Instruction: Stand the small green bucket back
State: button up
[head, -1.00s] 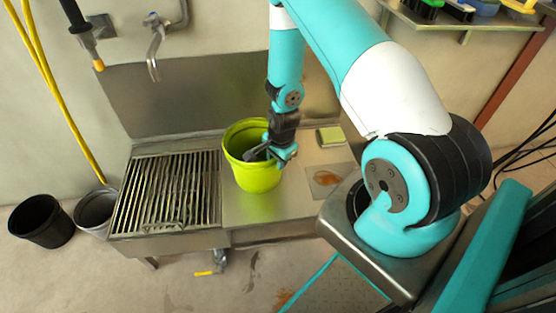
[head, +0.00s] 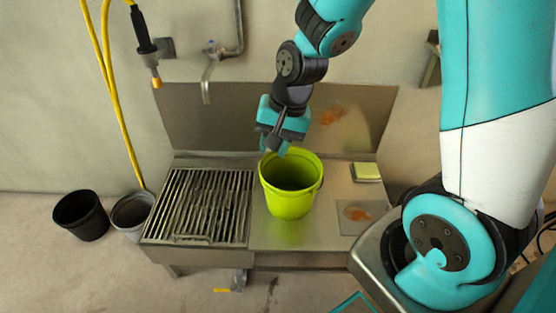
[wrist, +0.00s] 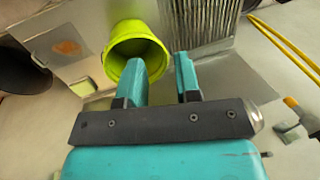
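The green bucket (head: 291,199) stands upright on the steel counter, just right of the slatted grate, its open mouth facing up. In the wrist view the bucket (wrist: 122,45) shows beyond the left finger, which overlaps part of its rim. My gripper (head: 275,148) is at the bucket's back left rim, at or just above rim height. Whether a finger touches the rim I cannot tell.
The slatted grate (head: 200,205) lies left of the bucket. A yellow-green sponge (head: 366,172) and a stained plate (head: 356,214) lie to its right. A tap (head: 207,75) and a hanging yellow hose (head: 113,100) are at the wall. A black bucket (head: 82,216) and a grey bucket (head: 132,214) stand on the floor.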

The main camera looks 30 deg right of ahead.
jog(key=s+a+r+n, duration=0.5)
jog(key=s+r+n, duration=0.1)
jog(key=s+n, duration=0.1)
jog(key=s+a+r+n+g+y, duration=0.1)
jog(key=s+a+r+n, duration=0.4)
jog(key=s+r+n, duration=0.2)
jog(key=shift+s+g+y, duration=0.3)
jog(key=shift+s, duration=0.7)
notch_tip(320, 180, up, 18)
jog(key=p, duration=1.8)
jog(key=shift+r, duration=0.2)
jog(key=shift+w, duration=0.1)
